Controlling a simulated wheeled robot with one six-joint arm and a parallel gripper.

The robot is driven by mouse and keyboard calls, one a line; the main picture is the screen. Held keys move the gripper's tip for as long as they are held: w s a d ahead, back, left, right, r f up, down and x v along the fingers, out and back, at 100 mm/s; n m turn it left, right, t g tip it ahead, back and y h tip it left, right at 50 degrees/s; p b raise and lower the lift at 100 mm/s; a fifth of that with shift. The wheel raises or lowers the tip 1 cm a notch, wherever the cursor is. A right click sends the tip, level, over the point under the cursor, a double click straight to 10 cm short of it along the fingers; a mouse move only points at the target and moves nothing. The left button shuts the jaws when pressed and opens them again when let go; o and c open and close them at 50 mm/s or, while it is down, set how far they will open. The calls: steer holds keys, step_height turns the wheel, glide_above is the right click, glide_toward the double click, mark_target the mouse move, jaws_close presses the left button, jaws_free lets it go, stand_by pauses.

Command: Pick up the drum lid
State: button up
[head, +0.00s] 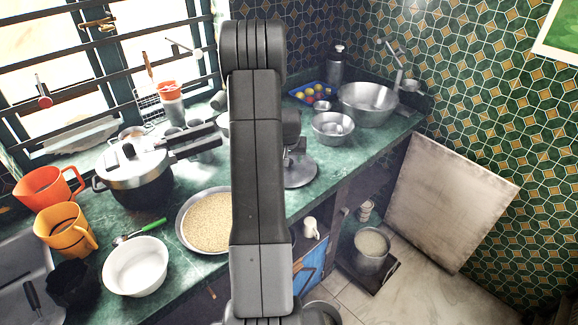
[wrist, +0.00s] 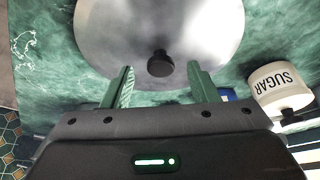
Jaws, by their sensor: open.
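The drum lid is a round, shiny metal disc with a black knob. No contact shows. In the head view the lid (head: 301,176) lies on the green counter near its front edge, partly hidden by my arm, which also hides most of the gripper.
A white SUGAR mug (wrist: 277,88) is to the right in the wrist view. In the head view, a pan of grain (head: 207,222) is left of my arm, a pressure cooker (head: 137,175) is farther left, and a metal bowl (head: 333,128) is behind the lid.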

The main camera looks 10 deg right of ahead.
steer(key=shift+x, duration=0.9)
steer(key=c, duration=1.1)
steer(key=shift+c, duration=0.2)
steer(key=shift+r, duration=0.15)
